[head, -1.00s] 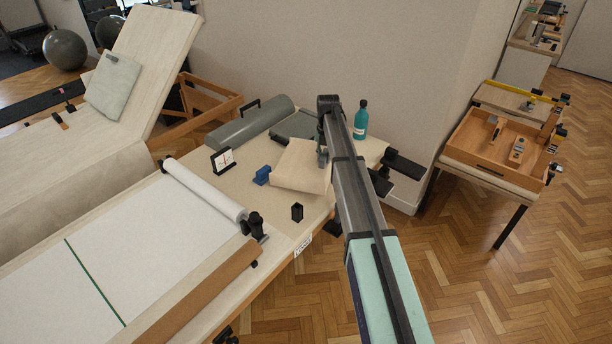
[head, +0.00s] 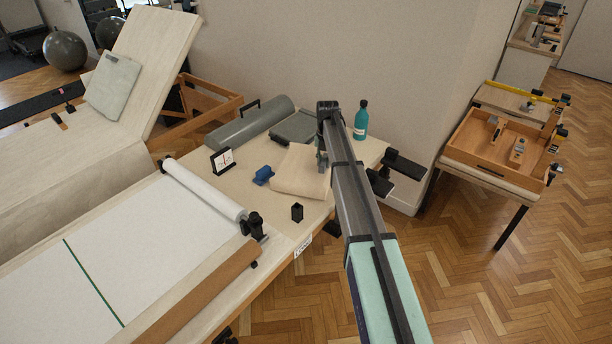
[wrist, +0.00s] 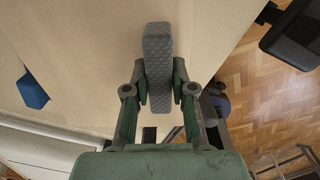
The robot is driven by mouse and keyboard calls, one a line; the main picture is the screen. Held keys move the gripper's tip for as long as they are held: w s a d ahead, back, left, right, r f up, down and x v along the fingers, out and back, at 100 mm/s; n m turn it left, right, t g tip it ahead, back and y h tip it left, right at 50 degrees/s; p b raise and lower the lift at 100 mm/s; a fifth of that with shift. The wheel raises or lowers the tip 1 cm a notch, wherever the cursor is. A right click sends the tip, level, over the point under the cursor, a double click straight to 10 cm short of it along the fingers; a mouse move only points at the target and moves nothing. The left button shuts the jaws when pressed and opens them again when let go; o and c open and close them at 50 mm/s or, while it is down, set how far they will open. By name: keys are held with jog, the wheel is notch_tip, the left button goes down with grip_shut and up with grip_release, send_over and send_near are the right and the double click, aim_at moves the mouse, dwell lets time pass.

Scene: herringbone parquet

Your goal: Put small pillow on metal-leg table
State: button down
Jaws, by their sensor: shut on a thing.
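My arm hides most of the gripper in the head view. This table's legs are mostly hidden. Another table (head: 487,178) at the right shows thin dark legs.
A grey roll (head: 250,122) and a teal bottle (head: 361,120) are behind. Another pillow (head: 112,85) rests on the bench.

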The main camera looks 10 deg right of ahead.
jog(key=shift+f, duration=0.2)
jog(key=c, duration=0.6)
grip_release()
notch_tip(320, 180, up, 12)
jog(key=shift+s, duration=0.1)
dwell(0.5)
